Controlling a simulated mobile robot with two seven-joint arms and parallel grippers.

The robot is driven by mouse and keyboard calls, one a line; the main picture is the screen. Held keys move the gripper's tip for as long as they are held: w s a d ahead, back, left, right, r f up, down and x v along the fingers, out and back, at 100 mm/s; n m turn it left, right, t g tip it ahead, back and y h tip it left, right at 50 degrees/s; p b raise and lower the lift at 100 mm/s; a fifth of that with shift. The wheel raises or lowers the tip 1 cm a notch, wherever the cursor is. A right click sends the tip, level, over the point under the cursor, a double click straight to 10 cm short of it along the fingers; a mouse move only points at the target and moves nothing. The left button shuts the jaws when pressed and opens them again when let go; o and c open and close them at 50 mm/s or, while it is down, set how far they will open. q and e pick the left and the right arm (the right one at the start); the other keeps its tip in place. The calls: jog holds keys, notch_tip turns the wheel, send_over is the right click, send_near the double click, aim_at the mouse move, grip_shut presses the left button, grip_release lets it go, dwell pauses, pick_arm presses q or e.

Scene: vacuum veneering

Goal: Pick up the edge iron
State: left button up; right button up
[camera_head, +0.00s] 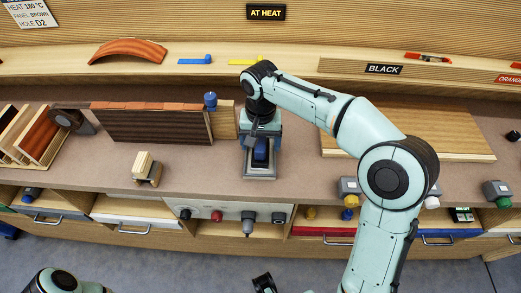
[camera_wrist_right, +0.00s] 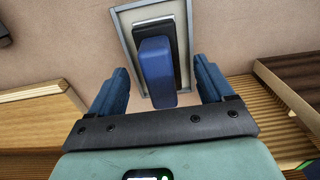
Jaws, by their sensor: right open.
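The edge iron (camera_head: 261,152) has a blue handle and a dark body and rests on a pale, grey-rimmed stand (camera_head: 260,177) on the bench. In the right wrist view the blue handle of the iron (camera_wrist_right: 156,72) points toward my gripper. My right gripper (camera_head: 261,139) is over the iron, its fingers apart. In the right wrist view, my right gripper (camera_wrist_right: 160,78) has one blue finger on each side of the handle, with visible gaps. A dark tip (camera_head: 264,283) at the bottom edge may belong to my left gripper; its jaws cannot be made out.
A brown veneered panel (camera_head: 150,124) stands left of the iron. A small wooden block tool (camera_head: 146,169) lies in front of it. A large wooden board (camera_head: 440,133) lies to the right. Drawers and a control panel (camera_head: 230,215) run along the bench front.

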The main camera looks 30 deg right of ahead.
notch_tip(320, 180, down, 2)
jog(key=shift+f, duration=0.1)
grip_shut()
